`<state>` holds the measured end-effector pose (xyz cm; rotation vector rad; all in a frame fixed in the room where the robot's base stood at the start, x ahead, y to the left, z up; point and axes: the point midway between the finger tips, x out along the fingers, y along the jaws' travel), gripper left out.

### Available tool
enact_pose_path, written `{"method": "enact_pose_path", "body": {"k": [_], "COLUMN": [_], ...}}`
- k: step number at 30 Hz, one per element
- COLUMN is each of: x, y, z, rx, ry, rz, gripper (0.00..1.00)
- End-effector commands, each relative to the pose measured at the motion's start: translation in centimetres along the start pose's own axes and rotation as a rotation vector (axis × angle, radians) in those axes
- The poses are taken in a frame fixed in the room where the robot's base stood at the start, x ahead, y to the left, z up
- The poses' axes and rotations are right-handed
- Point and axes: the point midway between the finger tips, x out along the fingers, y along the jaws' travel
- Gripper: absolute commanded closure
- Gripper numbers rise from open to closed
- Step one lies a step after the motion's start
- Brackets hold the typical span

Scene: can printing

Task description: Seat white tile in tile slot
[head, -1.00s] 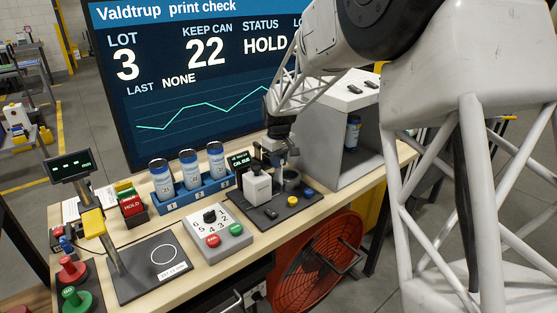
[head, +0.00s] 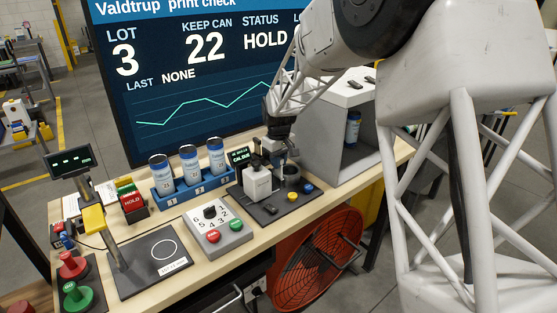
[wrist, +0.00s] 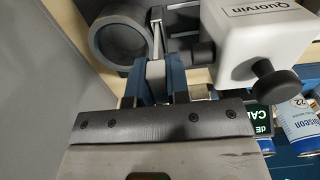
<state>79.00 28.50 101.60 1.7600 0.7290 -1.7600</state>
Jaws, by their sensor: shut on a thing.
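My gripper (head: 281,158) is over the dark base plate (head: 262,208), just right of the white Quorvin instrument (head: 257,183). In the wrist view its two blue fingers (wrist: 155,82) are shut on a small pale piece (wrist: 155,69), which looks like the white tile. Only part of its surface shows between the fingers. The Quorvin instrument (wrist: 255,45) is close on the right of the fingers, its dark knob near them. The tile slot cannot be made out clearly in either view.
A grey ring-shaped holder (wrist: 117,38) is close on the left of the fingers. Blue and yellow buttons (head: 280,188) are on the plate's front. A blue rack (head: 190,183) of cans stands left, and a grey booth (head: 350,155) right.

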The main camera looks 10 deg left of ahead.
Motion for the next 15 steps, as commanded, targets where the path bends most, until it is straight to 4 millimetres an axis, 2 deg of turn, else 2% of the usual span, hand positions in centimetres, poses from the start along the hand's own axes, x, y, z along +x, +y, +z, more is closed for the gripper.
{"method": "enact_pose_path", "body": {"k": [7, 8, 9, 13, 15], "x": [0.45, 0.43, 0.42, 0.41, 0.41], "y": [-0.01, -0.01, 0.00, 0.00, 0.00], "z": [0.02, 0.01, 0.01, 0.01, 0.01], "rx": [0.000, 0.000, 0.000, 0.000, 0.000], "ry": [-0.001, 0.000, 0.000, 0.000, 0.000], "rz": [0.000, 0.000, 0.000, 0.000, 0.000], "gripper": [1.00, 0.80, 0.74, 0.54, 0.54]}}
